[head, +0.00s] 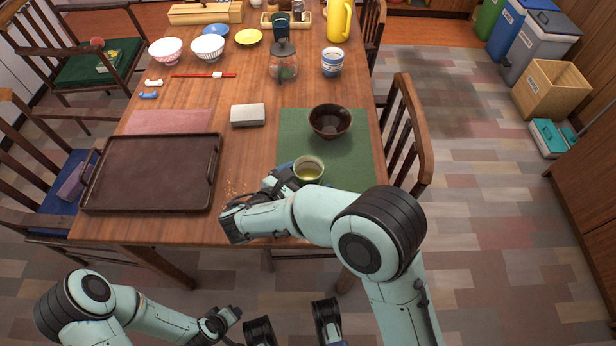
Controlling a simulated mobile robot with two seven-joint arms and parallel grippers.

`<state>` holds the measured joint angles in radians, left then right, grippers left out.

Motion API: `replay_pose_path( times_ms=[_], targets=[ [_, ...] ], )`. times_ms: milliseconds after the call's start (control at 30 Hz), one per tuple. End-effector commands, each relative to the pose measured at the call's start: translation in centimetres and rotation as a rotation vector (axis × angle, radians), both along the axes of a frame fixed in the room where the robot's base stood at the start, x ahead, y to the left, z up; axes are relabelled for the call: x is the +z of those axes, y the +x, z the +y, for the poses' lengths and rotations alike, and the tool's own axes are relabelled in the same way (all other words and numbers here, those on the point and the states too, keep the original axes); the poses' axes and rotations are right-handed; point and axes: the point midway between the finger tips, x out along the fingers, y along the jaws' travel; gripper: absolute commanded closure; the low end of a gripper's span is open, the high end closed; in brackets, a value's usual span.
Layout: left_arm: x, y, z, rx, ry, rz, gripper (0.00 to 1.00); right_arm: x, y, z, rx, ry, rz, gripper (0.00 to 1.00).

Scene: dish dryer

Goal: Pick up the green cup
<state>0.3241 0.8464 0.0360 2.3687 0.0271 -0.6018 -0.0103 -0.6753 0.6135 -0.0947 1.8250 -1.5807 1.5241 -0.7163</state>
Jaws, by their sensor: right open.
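The green cup (308,171) stands upright on the green placemat (355,165) near the table's front edge and holds a yellow-green liquid. My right gripper (284,178) is open just left of the cup, close to its side. Part of the fingers is hidden by my own wrist and forearm, and I cannot tell whether they touch the cup. My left gripper (224,322) is low in front of the table, far from the cup; its jaws are too unclear to read.
A dark bowl (330,121) stands behind the cup on the same mat. A brown tray (150,172) lies to the left, with crumbs (233,190) beside it. A grey block (247,115) and a glass teapot (283,65) stand further back. A chair (408,130) stands close at the right.

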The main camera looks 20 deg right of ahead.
Motion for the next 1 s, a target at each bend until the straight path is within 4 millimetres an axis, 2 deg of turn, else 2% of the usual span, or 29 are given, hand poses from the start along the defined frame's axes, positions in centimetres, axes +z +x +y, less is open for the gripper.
replay_pose_path(
  times_ms=[100, 300, 367, 500, 1000],
  targets=[
    [-0.64, -0.23, 0.17, 0.003, 0.002, 0.009, 0.57, -0.54, 0.7, -1.02, 0.0, 0.001, -0.001, 0.0],
    [-0.55, -0.26, 0.19, 0.003, 0.002, 0.01, 0.57, -0.43, 0.75, -1.04, 0.001, 0.0, 0.0, 0.0],
    [-0.54, -0.28, 0.18, 0.003, 0.002, 0.011, 0.57, -0.42, 0.76, -1.04, 0.001, 0.001, -0.001, 0.16],
    [-0.55, -0.29, 0.17, 0.003, 0.002, 0.011, 0.57, -0.43, 0.74, -1.04, 0.001, 0.001, -0.001, 0.62],
    [-0.31, -0.37, 0.07, 0.001, 0.0, 0.012, 0.57, 0.16, 0.75, -1.01, 0.0, 0.0, -0.002, 0.62]
  ],
)
